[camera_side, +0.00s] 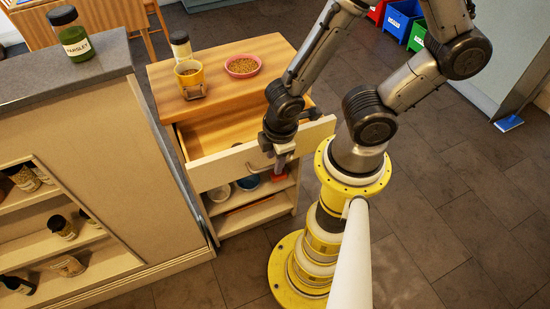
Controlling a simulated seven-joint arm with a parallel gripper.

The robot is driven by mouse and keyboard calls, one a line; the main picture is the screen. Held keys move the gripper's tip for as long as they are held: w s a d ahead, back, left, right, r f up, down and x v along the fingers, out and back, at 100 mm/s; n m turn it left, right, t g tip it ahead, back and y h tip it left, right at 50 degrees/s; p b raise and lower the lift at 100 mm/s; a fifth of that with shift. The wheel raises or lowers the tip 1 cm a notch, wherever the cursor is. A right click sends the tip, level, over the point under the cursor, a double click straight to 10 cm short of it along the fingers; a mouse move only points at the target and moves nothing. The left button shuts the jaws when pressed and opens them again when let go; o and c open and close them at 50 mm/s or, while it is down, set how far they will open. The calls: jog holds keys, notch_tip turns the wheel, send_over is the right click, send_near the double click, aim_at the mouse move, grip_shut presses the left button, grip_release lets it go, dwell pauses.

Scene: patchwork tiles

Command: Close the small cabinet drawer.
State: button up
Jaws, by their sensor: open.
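The small wooden cabinet (222,55) stands at centre left. Its drawer (213,173) is pulled out, and the bare wooden inside shows between the drawer front and the cabinet. A curved metal handle is on the drawer front. My gripper (279,174) points down in front of the right part of the drawer front, near the handle. It is open. I cannot tell whether it touches the drawer front or the handle. My arm hides part of the drawer's right side.
On the cabinet top stand a yellow cup (189,74), a jar (181,46) and a pink bowl of grain (243,66). Bowls (247,183) sit on the shelf under the drawer. A grey-topped counter (60,75) with a parsley jar (71,35) adjoins on the left.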

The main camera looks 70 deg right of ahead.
jog(key=shift+f, duration=0.3)
jog(key=shift+c, duration=0.3)
grip_shut()
dwell(1.0)
